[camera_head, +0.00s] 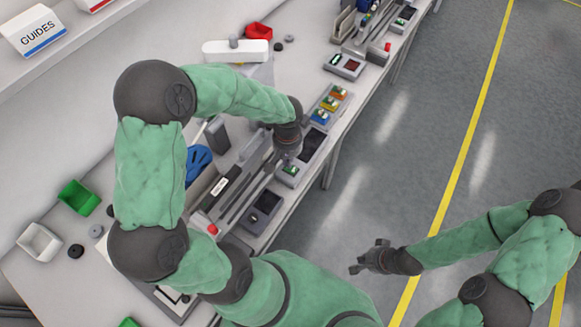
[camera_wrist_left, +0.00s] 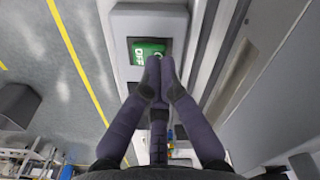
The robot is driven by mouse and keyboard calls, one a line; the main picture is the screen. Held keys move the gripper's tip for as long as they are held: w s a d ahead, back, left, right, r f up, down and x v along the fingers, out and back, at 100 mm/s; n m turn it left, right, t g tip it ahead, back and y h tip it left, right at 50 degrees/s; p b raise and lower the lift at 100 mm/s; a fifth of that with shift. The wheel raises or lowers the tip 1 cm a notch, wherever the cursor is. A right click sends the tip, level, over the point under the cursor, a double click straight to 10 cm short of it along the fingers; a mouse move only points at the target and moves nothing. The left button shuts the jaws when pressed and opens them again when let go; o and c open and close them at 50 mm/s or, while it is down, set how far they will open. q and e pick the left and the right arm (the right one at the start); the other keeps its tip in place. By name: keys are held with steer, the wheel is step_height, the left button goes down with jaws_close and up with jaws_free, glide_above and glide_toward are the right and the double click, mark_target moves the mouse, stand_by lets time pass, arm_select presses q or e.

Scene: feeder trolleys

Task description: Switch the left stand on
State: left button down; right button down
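The near stand (camera_head: 235,188) sits on the bench with a grey rail, a red button (camera_head: 212,229) and a dark screen (camera_head: 267,203). Its small green switch (camera_head: 290,169) is at its right end. In the left wrist view the green switch (camera_wrist_left: 148,50) sits in a dark recess of a grey housing and carries pale lettering. My left gripper (camera_head: 288,158) is right at the switch. In the wrist view its fingertips (camera_wrist_left: 158,72) are together, over the switch's lower edge; contact cannot be told. My right gripper (camera_head: 366,258) is open and empty over the floor.
A panel with coloured switches (camera_head: 330,103) and another stand (camera_head: 375,30) lie further along the bench. A green bin (camera_head: 78,197), a white bin (camera_head: 40,243) and a red bin (camera_head: 259,31) stand on the bench. The floor at right is clear, with yellow lines.

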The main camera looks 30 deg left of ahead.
arm_select(q)
steer(key=shift+f+b, duration=0.35)
steer(key=shift+f, duration=0.1)
stand_by(0.3)
steer(key=shift+r+p, duration=2.45)
steer(key=shift+r, duration=1.1)
steer(key=shift+s+f, duration=0.1)
